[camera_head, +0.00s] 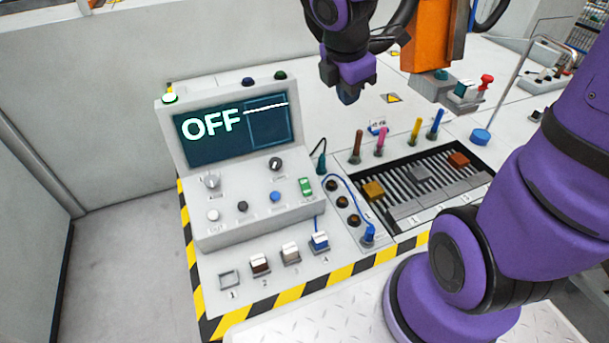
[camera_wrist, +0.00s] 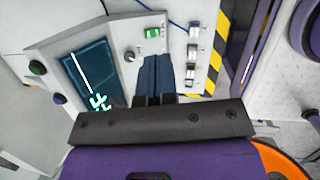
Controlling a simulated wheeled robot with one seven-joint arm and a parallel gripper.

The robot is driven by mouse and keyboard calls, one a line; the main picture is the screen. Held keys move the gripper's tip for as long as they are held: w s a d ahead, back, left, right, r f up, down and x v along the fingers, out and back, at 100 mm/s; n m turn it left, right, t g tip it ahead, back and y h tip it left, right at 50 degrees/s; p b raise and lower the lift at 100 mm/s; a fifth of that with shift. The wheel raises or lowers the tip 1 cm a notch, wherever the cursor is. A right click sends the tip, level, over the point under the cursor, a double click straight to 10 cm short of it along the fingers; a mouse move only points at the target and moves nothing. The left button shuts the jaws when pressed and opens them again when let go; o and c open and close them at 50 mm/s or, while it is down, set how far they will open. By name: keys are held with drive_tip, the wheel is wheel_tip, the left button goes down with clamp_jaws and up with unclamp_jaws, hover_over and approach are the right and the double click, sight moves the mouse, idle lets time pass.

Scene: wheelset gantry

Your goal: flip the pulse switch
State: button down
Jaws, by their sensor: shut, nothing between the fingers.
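The grey control box (camera_head: 258,218) has a screen (camera_head: 237,128) reading OFF with a flat line. The panel also has knobs and buttons, with labels too small to read, so I cannot confirm which is the pulse switch. My gripper (camera_head: 347,98) is shut and empty, up and right of the box in the head view. In the wrist view the dark fingertips (camera_wrist: 158,58) are together, appearing just below the green switch; touching is not evident.
Several numbered slots with small blocks (camera_head: 290,254) line the table front. A blue cable (camera_head: 345,190) loops beside the box. A slotted rack (camera_head: 415,182) and upright coloured handles (camera_head: 416,131) stand to the right. An orange post (camera_head: 430,35) rises behind.

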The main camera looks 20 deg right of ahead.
drive_tip(key=w+a+f+n+g, duration=0.1)
drive_tip(key=w+a+f+n, duration=0.1)
drive_tip(key=w+f+n, duration=0.4)
drive_tip(key=n+y, duration=0.3)
drive_tip(key=n, duration=0.8)
hover_over(304, 185)
drive_tip(key=s, duration=0.2)
wheel_tip(304, 185, down, 9)
drive_tip(key=shift+g, duration=0.4)
drive_tip(key=shift+s, duration=0.1)
wheel_tip(304, 185, down, 10)
drive_tip(key=shift+s, duration=0.15)
drive_tip(key=shift+w+f, duration=0.8)
drive_tip(key=shift+f, duration=0.15)
drive_tip(key=shift+w+d+f, duration=0.1)
drive_tip(key=shift+w+f, duration=0.3)
drive_tip(key=shift+f, duration=0.15)
drive_tip(key=shift+w+f, duration=0.1)
